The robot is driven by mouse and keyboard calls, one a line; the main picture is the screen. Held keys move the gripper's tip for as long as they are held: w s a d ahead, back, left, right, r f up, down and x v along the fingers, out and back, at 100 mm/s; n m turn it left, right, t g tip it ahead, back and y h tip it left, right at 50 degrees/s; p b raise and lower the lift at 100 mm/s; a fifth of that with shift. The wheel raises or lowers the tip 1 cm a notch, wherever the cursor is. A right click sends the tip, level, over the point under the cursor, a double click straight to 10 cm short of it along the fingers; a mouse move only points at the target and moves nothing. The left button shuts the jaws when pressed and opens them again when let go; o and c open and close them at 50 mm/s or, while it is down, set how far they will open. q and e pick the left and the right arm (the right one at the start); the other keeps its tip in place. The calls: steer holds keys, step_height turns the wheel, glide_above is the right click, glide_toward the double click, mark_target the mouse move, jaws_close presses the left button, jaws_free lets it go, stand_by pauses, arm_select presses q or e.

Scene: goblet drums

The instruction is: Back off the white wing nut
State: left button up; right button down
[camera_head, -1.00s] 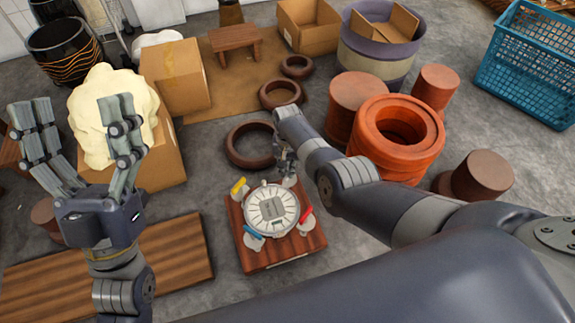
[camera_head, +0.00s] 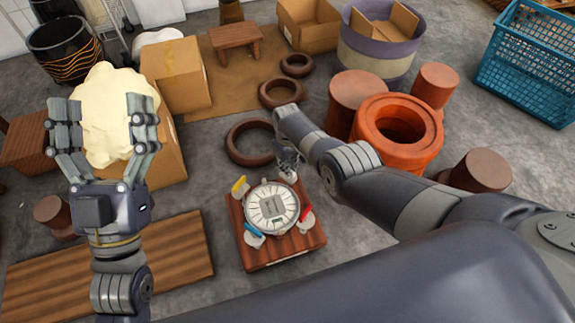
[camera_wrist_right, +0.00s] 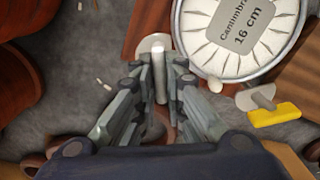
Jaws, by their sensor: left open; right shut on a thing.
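The white wing nut (camera_wrist_right: 158,58) stands on a pale round base at the wooden board's edge in the right wrist view. My right gripper (camera_wrist_right: 158,82) is shut on it, with a finger on each side. In the head view, my right gripper (camera_head: 288,162) is at the far side of the board and largely covers the nut. A round drum frame (camera_head: 272,208) with a grey label lies on the wooden board (camera_head: 285,257). Yellow (camera_head: 239,185), red (camera_head: 306,213) and blue (camera_head: 254,230) wing nuts sit around it.
Dark brown rings (camera_head: 250,160) lie behind the board. Orange-red rings (camera_head: 398,150) and brown clay cylinders (camera_head: 357,92) stand to the right. A wooden plank (camera_head: 180,260) lies at left.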

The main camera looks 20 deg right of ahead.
steer(key=shift+n, duration=1.1)
steer(key=c, duration=1.7)
jaws_free()
steer(key=shift+o, duration=0.2)
steer(key=shift+r, duration=0.75)
step_height(320, 180, up, 10)
steer(key=shift+r, duration=0.25)
